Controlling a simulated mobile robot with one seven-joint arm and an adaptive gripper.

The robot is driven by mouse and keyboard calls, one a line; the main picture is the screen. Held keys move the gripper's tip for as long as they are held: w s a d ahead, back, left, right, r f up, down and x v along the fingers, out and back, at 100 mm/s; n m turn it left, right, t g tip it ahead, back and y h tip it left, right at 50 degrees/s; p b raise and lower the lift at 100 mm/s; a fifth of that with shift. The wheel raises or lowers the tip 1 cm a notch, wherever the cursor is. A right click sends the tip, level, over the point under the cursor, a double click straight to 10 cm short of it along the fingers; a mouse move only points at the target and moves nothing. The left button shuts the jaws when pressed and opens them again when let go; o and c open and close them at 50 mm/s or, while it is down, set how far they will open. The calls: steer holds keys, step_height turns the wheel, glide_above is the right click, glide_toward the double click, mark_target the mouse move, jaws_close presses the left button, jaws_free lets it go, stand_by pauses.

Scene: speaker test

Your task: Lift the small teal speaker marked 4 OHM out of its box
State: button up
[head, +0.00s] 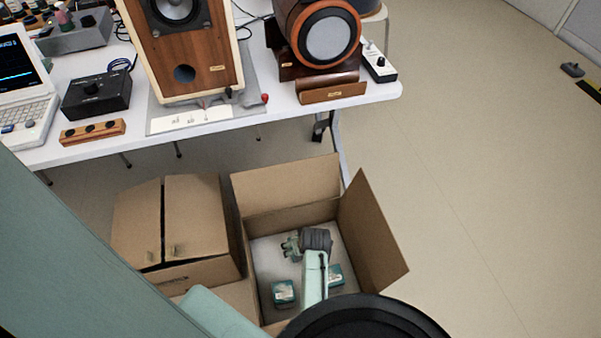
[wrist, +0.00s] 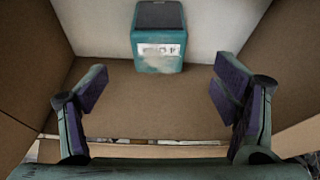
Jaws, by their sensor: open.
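Two small teal speakers sit in the open cardboard box (head: 373,238). One speaker (head: 283,291) is at the front left; the other (head: 336,275) is partly hidden behind my arm. Their markings are too small to read in the head view. In the wrist view, one teal speaker (wrist: 158,52) with a dark top and a blurred white label stands by the pale box floor; I cannot tell which of the two it is. My gripper (head: 288,246) is inside the box. In the wrist view my gripper (wrist: 160,88) is open and empty, with the speaker beyond its fingertips, between them sideways.
Cardboard walls surround my gripper closely. A closed-looking carton (head: 195,215) stands left of the box. The white table (head: 375,92) behind holds a wooden speaker (head: 205,60), a round speaker (head: 330,38) and several devices.

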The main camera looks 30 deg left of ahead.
steer(key=x, duration=1)
steer(key=shift+c, duration=0.6)
steer(key=c, duration=1.6)
steer(key=shift+c, duration=0.2)
steer(key=shift+r, duration=0.2)
steer(key=shift+r, duration=0.2)
step_height(320, 180, up, 9)
steer(key=shift+r, duration=0.15)
steer(key=shift+w+d, duration=0.1)
